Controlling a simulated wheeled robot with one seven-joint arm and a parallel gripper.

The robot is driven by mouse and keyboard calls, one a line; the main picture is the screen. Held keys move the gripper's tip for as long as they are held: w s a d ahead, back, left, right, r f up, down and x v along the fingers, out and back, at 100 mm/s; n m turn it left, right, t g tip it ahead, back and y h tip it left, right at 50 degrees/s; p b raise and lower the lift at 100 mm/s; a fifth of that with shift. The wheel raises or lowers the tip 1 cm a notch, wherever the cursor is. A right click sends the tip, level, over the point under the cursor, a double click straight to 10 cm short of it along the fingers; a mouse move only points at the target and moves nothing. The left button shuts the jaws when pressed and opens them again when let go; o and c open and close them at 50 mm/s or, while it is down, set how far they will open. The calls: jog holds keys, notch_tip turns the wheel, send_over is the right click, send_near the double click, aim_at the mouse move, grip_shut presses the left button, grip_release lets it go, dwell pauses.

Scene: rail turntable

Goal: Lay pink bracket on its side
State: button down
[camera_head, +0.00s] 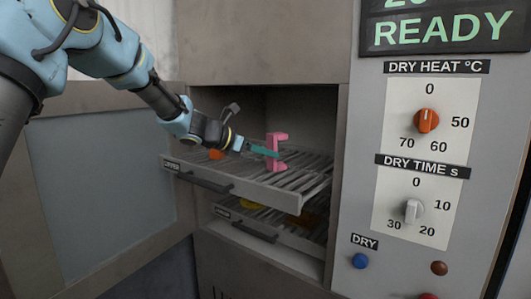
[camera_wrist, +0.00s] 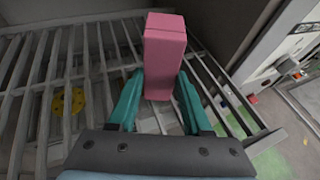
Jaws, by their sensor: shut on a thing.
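The pink bracket (camera_head: 278,150) is upright at the upper rack (camera_head: 285,192), near its right part, inside the open dryer. In the wrist view the bracket (camera_wrist: 164,55) is a pink block shape between the teal fingers. My gripper (camera_head: 270,152) reaches in from the left and is shut on the bracket; in the wrist view the fingers (camera_wrist: 158,100) are at its two sides. I cannot tell whether the bracket's foot touches the rack bars.
An orange piece (camera_head: 216,154) lies at the left of the upper rack. The open door (camera_head: 105,180) stands left, the control panel (camera_head: 425,150) right.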

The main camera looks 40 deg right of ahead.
jog(key=shift+f+b, duration=0.3)
jog(key=shift+f, duration=0.05)
jog(key=shift+c, duration=1.3)
grip_release()
jog(key=shift+f, duration=0.1)
jog(key=shift+a, duration=0.1)
jog(key=b+v, duration=0.2)
jog(key=v, duration=0.8)
jog(key=shift+a+r+b, duration=0.2)
jog(key=shift+a+b, duration=0.1)
jog(key=shift+a, duration=0.05)
